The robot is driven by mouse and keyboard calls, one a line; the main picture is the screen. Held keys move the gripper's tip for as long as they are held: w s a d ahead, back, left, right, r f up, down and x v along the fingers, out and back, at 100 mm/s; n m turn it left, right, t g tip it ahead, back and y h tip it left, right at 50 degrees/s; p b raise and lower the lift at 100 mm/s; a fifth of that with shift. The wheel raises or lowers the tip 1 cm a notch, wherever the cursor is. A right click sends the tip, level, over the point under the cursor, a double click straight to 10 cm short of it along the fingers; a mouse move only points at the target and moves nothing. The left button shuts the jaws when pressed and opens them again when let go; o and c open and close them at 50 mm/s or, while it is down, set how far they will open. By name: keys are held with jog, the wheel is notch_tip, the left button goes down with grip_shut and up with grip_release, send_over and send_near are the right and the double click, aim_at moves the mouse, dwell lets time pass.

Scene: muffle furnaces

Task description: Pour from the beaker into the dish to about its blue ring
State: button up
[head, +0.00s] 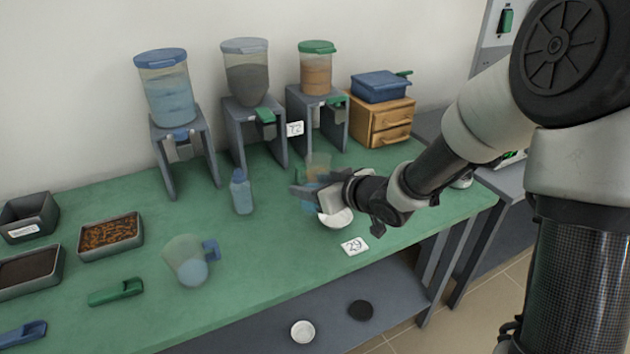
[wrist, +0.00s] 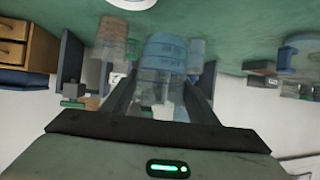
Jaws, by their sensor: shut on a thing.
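My gripper (head: 309,188) is shut on a clear beaker (head: 318,162) above the right part of the green table. The beaker looks roughly upright, with blue in its lower part. In the wrist view the beaker (wrist: 165,50) sits between my fingers (wrist: 162,95) and shows blue bands with faint marks. A small white dish (head: 338,218) stands on the table just below my gripper, partly hidden by it. Part of a white round thing, probably the dish (wrist: 131,4), shows at the wrist view's top edge. The dish's blue ring and its contents cannot be made out.
A "29" card (head: 354,246) lies in front of the dish. A blue-capped bottle (head: 241,193) and a jug with a blue handle (head: 187,262) stand to the left. Several hopper dispensers on grey stands (head: 240,118) line the back. Trays (head: 112,236) fill the far left.

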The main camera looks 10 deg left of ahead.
jog(key=shift+a+f+b, duration=0.1)
jog(key=shift+f+b, duration=1.8)
jog(key=shift+f, duration=0.1)
jog(key=shift+r+p, duration=0.25)
jog(key=shift+p, duration=0.1)
jog(key=shift+r+m+y+p, duration=0.15)
jog(key=shift+m+y+p, duration=0.25)
jog(key=shift+p, duration=0.4)
jog(key=shift+s, duration=0.1)
jog(key=shift+a+m+g+y+p, duration=0.15)
jog(key=shift+m+g+y+p, duration=0.3)
jog(key=shift+p, duration=0.9)
jog(key=shift+r+m+p, duration=0.15)
jog(key=shift+m+p, duration=0.1)
jog(key=shift+p, duration=0.25)
jog(key=shift+m+y+p, duration=0.65)
jog(key=shift+m+p, duration=0.05)
jog(key=shift+p, duration=0.45)
